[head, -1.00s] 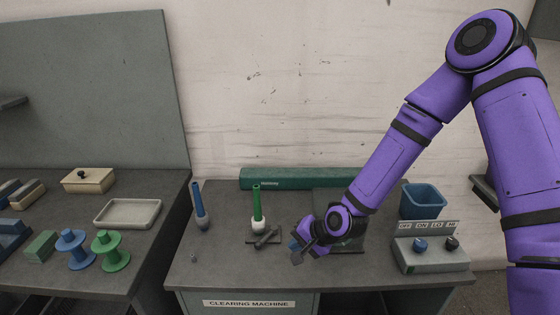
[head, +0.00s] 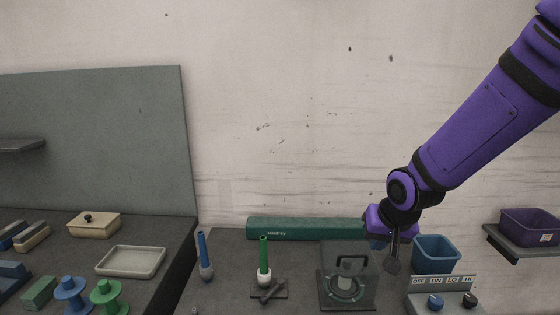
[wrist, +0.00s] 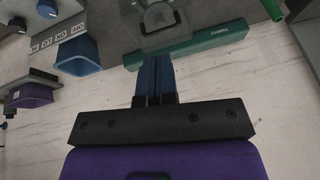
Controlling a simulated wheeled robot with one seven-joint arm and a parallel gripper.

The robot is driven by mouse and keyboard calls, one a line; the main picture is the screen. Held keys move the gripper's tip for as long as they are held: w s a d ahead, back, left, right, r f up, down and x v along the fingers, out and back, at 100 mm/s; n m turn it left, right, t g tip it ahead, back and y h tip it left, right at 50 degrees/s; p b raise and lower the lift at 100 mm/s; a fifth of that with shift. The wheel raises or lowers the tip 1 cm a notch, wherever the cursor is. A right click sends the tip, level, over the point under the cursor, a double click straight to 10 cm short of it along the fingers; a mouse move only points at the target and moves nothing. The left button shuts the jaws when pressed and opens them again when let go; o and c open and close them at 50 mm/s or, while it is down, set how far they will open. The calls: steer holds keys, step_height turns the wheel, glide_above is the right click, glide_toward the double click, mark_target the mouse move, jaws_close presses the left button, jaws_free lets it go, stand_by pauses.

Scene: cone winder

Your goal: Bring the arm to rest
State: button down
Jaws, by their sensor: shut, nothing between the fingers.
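My purple arm reaches in from the right in the head view, and my gripper (head: 392,264) hangs above the machine table, just left of the blue bin (head: 437,254). In the wrist view the fingers of my gripper (wrist: 155,62) are together with nothing between them. A grey machine housing with a handle (head: 349,289) stands left of the gripper, apart from it.
A long green box (head: 305,229) lies along the back of the table. A blue spindle (head: 203,255) and a green spindle (head: 264,258) stand at left. The control panel (head: 440,300) is at front right. A purple bin (head: 530,226) sits on a wall shelf.

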steer(key=s+d+r, duration=0.4)
steer(key=s+r, duration=0.5)
steer(key=s, duration=0.1)
steer(key=s+d+r+n+h, duration=0.1)
steer(key=s+d+r, duration=0.4)
steer(key=s+r, duration=0.4)
steer(key=shift+s+t, duration=0.3)
steer(key=shift+s, duration=0.85)
steer(key=shift+d, duration=0.1)
